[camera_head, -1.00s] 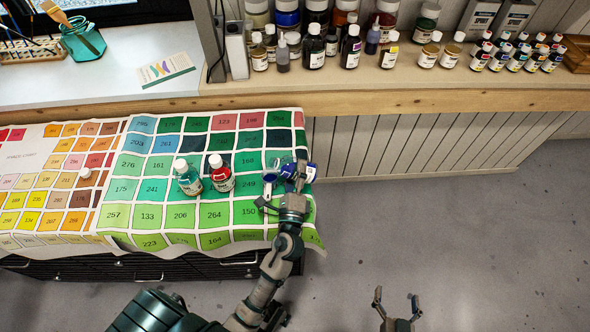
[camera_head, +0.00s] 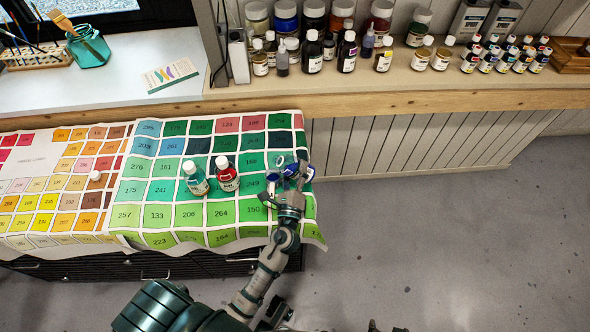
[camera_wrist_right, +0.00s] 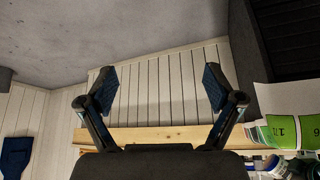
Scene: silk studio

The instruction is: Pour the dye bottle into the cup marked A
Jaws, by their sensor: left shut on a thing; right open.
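My left gripper (camera_head: 289,187) is at the right side of the colour-chart cloth. It is shut on a small blue-and-white object, mostly hidden by the fingers; I cannot tell if it is the dye bottle. Blue-marked, partly clear vessels (camera_head: 272,178) stand close around the gripper. No letter A is legible on them. A teal bottle (camera_head: 195,177) and a red bottle (camera_head: 226,174) with white caps stand upright to the left, apart from the gripper. My right gripper (camera_wrist_right: 160,88) is open and empty in the right wrist view; only its tips show at the head view's bottom edge.
The numbered colour-chart cloth (camera_head: 143,190) covers the worktop. A small bottle (camera_head: 95,177) is at its left part. Behind, a wooden-edged shelf (camera_head: 400,91) carries several jars and bottles. A paintbrush jar (camera_head: 88,46) stands at the upper left. The floor at right is clear.

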